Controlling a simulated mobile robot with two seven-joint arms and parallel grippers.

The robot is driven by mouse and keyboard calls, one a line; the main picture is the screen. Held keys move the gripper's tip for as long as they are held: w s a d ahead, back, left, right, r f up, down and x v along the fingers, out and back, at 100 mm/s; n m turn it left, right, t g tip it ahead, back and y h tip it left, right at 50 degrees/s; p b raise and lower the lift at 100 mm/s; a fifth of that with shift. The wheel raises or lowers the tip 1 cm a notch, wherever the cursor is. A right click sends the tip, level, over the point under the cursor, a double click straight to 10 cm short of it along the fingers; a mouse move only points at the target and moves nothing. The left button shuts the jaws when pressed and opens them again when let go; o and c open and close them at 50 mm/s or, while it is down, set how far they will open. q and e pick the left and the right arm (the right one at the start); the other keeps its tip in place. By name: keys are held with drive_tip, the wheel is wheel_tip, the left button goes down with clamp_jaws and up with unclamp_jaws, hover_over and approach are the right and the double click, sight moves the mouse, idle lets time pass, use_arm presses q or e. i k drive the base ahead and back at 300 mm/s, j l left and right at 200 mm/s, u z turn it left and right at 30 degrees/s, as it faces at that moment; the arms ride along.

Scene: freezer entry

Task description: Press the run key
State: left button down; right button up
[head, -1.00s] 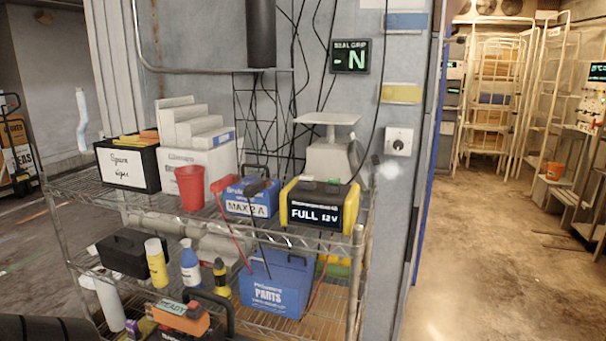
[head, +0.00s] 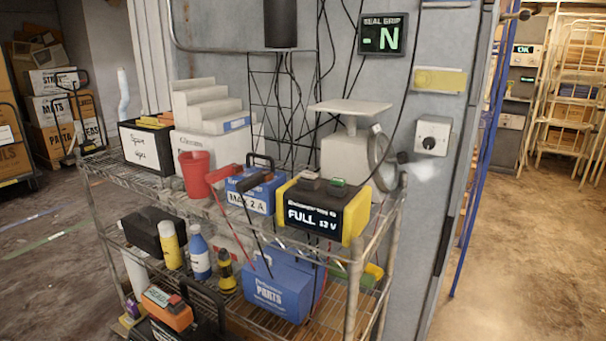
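No key in view carries a readable "run" label. A yellow-and-black unit (head: 323,210) on the upper shelf shows "FULL" and a voltage. On its top are a dark reddish key (head: 311,182) and a green key (head: 337,187). An orange device (head: 168,308) on the lower shelf has a small display, which read "READY" in the earlier frame, and a small red part on top. I cannot tell which of these is the run key. Neither of my grippers shows in the head view.
The wire rack (head: 365,270) holds a red cup (head: 194,172), a blue "MAX 2 A" box (head: 258,194), a scale (head: 345,150) and a blue "PARTS" box (head: 285,290). Wall fixtures include a rotary switch (head: 432,136) and a display (head: 383,35). Floor (head: 530,250) right of the rack is clear.

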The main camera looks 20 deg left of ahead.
sight(336, 182)
drive_tip(key=i+l+u, duration=0.4)
drive_tip(key=l+u, duration=0.2)
drive_tip(key=i+l+u, duration=0.25)
drive_tip(key=k+l, duration=0.05)
drive_tip(key=k, duration=0.05)
